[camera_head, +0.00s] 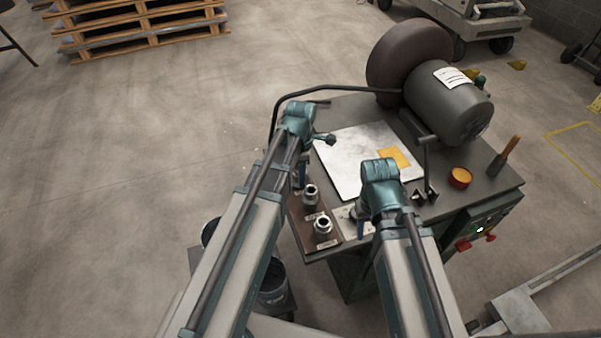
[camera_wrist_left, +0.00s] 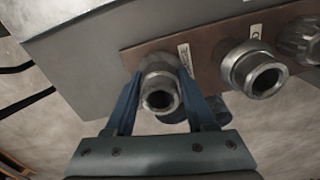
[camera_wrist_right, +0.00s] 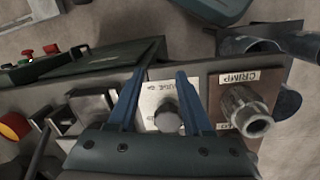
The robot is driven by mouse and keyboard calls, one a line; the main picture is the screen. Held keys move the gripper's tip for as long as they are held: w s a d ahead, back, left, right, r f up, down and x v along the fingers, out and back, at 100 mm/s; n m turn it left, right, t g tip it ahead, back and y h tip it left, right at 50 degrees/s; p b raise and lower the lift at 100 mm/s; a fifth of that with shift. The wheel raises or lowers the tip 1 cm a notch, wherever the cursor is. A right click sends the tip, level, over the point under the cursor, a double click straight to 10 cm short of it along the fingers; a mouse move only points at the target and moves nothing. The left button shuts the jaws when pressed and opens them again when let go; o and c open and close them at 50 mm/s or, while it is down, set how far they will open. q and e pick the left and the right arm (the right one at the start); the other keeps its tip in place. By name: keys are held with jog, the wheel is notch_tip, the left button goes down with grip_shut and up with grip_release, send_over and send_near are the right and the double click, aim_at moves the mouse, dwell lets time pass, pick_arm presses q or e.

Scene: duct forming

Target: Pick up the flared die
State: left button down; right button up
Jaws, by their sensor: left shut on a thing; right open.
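My left gripper (camera_wrist_left: 160,100) is shut on a metal ring-shaped die (camera_wrist_left: 160,80) at one end of the brown board (camera_wrist_left: 205,55). The label beside it is too small to read, so I cannot tell whether it is the flared die. In the head view my left gripper (camera_head: 301,178) hides this die. Two other dies (camera_head: 310,193) (camera_head: 323,226) stand on the board. A die beside the "CRIMP" label shows in the right wrist view (camera_wrist_right: 246,110). My right gripper (camera_wrist_right: 163,100) is open, its fingers either side of a grey round piece (camera_wrist_right: 167,115) on a white plate.
The bench (camera_head: 480,190) carries a grinder-like machine with a motor (camera_head: 447,103), a pale sheet with a yellow patch (camera_head: 345,170), an orange-topped tin (camera_head: 460,178) and a brush (camera_head: 505,154). Dark buckets (camera_head: 272,285) stand low beside the bench.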

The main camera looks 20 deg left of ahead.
pick_arm(q)
notch_tip(320, 180, up, 9)
jog(key=p, duration=0.8)
jog(key=shift+r, duration=0.1)
jog(key=shift+p, duration=0.35)
